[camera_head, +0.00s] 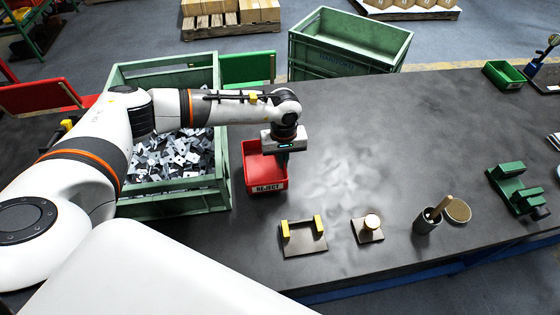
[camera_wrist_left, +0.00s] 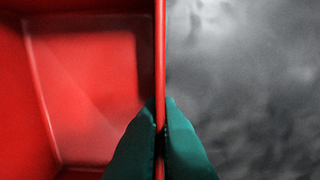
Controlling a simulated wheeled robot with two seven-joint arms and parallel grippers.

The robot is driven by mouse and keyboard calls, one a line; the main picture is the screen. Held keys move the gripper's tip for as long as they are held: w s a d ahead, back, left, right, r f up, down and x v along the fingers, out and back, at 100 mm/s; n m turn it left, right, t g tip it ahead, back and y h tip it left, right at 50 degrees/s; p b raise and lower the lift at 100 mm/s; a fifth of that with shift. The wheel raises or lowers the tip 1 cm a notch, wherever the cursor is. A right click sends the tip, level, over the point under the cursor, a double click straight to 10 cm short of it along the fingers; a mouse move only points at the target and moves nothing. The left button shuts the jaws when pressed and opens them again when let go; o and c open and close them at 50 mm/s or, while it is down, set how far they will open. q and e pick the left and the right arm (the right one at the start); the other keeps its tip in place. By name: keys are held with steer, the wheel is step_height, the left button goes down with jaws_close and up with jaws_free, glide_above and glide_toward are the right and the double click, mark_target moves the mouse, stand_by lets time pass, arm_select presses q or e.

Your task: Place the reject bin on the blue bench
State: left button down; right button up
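The reject bin (camera_head: 252,161) is a small open red box with a white "REJECT" label, just right of the large green crate in the head view. My left gripper (camera_head: 283,164) reaches down to its right wall. In the left wrist view the two dark green fingers (camera_wrist_left: 161,125) are closed on the thin red wall of the bin (camera_wrist_left: 90,90), one on each side. The bin looks empty and upright; whether it touches the surface is unclear. The bench (camera_head: 350,130) has a dark top and a blue frame along its front edge. My right gripper is out of view.
A green crate (camera_head: 180,207) full of metal parts stands left of the bin. A yellow-blocked fixture (camera_head: 303,238), a knob-topped block (camera_head: 368,229), a dark cup (camera_head: 427,221) and a green fixture (camera_head: 516,188) stand along the front. The bench's middle is clear.

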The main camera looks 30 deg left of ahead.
arm_select(q)
step_height(320, 180, down, 3)
steer(key=shift+f+p, duration=0.1)
steer(key=shift+p, duration=0.2)
steer(key=shift+f, duration=0.4)
steer(key=shift+f, duration=0.1)
steer(key=c, duration=1.6)
jaws_free()
steer(key=shift+c, duration=0.2)
